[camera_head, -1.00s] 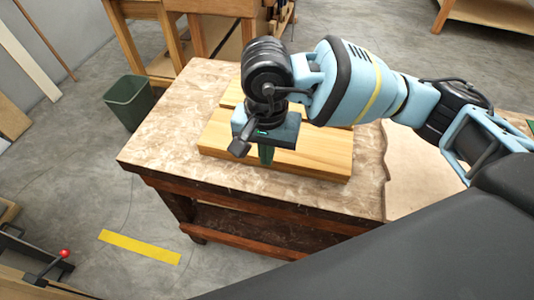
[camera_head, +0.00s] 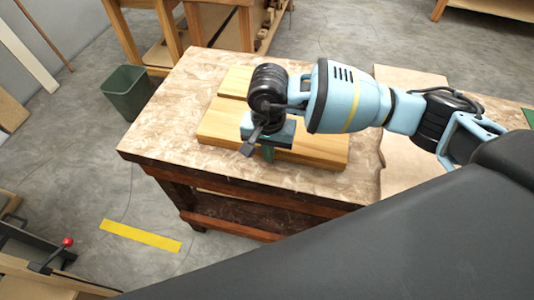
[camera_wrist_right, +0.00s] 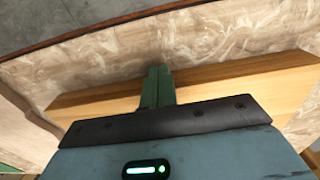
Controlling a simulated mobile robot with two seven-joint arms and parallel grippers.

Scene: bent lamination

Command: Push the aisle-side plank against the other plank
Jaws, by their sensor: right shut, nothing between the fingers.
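Two light wooden planks lie side by side on the workbench (camera_head: 165,135). The near, aisle-side plank (camera_head: 220,125) is the longer visible one; the far plank (camera_head: 237,80) is largely hidden behind my right arm. A thin dark line shows between them at the left; I cannot tell whether they touch. My right gripper (camera_head: 267,153) is shut and empty, pointing down at the near plank's front side. In the right wrist view its green fingers (camera_wrist_right: 157,87) overlap the plank's long edge (camera_wrist_right: 230,75); contact is unclear. My left gripper is not in view.
A green bin (camera_head: 127,92) stands on the floor left of the bench. A thin pale board (camera_head: 405,150) lies right of the planks. The bench top is clear left of the planks. Wooden furniture (camera_head: 215,22) stands behind.

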